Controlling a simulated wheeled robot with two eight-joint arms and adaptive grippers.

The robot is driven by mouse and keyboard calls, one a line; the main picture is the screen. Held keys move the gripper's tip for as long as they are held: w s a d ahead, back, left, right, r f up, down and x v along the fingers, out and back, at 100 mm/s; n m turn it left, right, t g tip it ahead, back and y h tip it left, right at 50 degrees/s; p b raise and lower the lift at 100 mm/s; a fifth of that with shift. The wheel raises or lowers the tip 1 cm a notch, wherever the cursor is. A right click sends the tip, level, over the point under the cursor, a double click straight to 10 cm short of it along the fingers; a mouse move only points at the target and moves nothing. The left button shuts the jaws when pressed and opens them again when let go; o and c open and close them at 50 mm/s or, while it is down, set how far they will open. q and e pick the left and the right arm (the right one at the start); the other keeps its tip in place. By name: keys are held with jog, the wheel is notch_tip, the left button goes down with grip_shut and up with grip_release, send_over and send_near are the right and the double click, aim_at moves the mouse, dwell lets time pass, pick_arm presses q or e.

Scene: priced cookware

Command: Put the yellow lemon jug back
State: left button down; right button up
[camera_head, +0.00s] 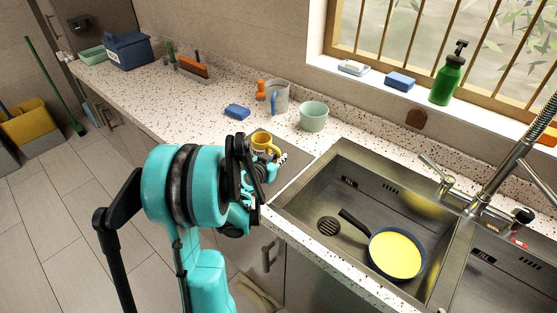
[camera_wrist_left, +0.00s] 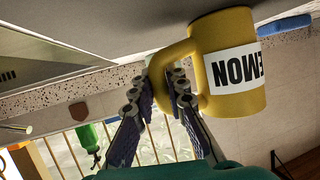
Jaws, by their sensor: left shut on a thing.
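The yellow lemon jug (camera_head: 262,142) is a small yellow mug-shaped jug with a white label, at the counter near the sink's left corner in the head view. In the left wrist view the jug (camera_wrist_left: 229,66) appears upside down with the dark letters "EMON" on its label. My left gripper (camera_wrist_left: 172,80) is shut on its handle. In the head view my left gripper (camera_head: 273,163) is beside the jug, and my arm hides part of the counter there. I cannot tell whether the jug touches the surface. My right gripper is not in view.
A grey mug (camera_head: 276,97), a pale green cup (camera_head: 313,116) and a blue sponge (camera_head: 237,111) stand behind the jug. The sink (camera_head: 290,198) at right holds a pan (camera_head: 396,254). A blue box (camera_head: 128,51) stands far left; the counter between is mostly clear.

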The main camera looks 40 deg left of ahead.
pick_arm(q)
jog(key=c, duration=1.9)
grip_release()
jog(key=shift+f, duration=0.1)
jog(key=shift+c, duration=0.2)
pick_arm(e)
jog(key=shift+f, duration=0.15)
pick_arm(q)
jog(key=o, duration=0.4)
